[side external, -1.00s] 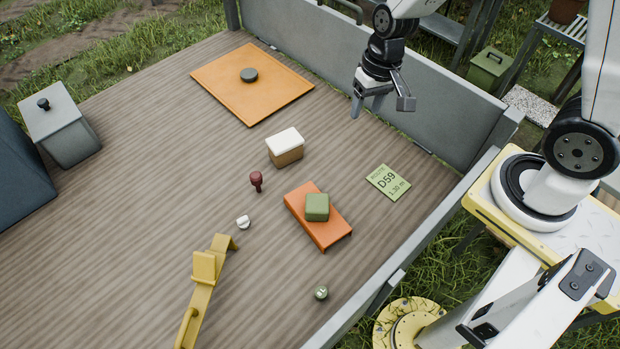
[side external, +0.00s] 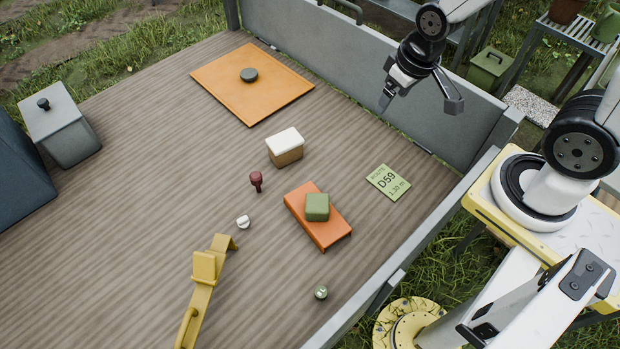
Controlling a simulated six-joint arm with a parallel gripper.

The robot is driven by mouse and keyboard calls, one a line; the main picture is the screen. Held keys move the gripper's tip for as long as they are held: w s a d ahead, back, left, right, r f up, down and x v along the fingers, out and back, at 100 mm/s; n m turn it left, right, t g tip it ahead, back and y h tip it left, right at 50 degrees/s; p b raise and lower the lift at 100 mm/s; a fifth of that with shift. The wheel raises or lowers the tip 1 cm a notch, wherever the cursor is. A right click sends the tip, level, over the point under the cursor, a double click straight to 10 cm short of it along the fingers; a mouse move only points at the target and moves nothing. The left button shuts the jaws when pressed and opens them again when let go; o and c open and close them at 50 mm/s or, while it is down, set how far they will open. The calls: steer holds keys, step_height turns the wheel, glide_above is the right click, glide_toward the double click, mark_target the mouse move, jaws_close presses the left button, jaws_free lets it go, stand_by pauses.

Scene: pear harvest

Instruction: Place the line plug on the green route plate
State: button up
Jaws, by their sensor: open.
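The green route plate (side external: 378,178) lies flat on the wooden deck, right of centre, with "D59" and "1.20 m" printed on it. Nothing rests on it. A small dark red plug-shaped piece (side external: 256,180) stands upright on the deck left of the plate; it looks most like the line plug. A small white round piece (side external: 243,222) and a small green round piece (side external: 321,293) also lie on the deck. My gripper (side external: 420,104) is open and empty, raised in front of the grey back wall, above and to the right of the plate in the picture.
An orange stand (side external: 328,232) bears a green block (side external: 317,207). A white-lidded brown box (side external: 286,152), a yellow bracket (side external: 199,290) and an orange mat (side external: 225,87) with a dark disc (side external: 249,75) occupy the deck. A grey lidded bin (side external: 62,128) stands left. Deck between box and plate is clear.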

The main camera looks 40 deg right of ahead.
steer(key=shift+w, duration=0.1)
steer(key=n+g+y, duration=0.2)
steer(key=n+y, duration=0.3)
steer(key=n, duration=1.1)
glide_above(243, 218)
steer(key=d, duration=0.3)
step_height(243, 218, down, 30)
steer(key=f, duration=0.1)
steer(key=shift+s+r, duration=0.25)
steer(key=shift+a+f, duration=0.1)
steer(key=shift+f, duration=0.05)
steer(key=shift+x, duration=1.1)
steer(key=shift+f, duration=0.1)
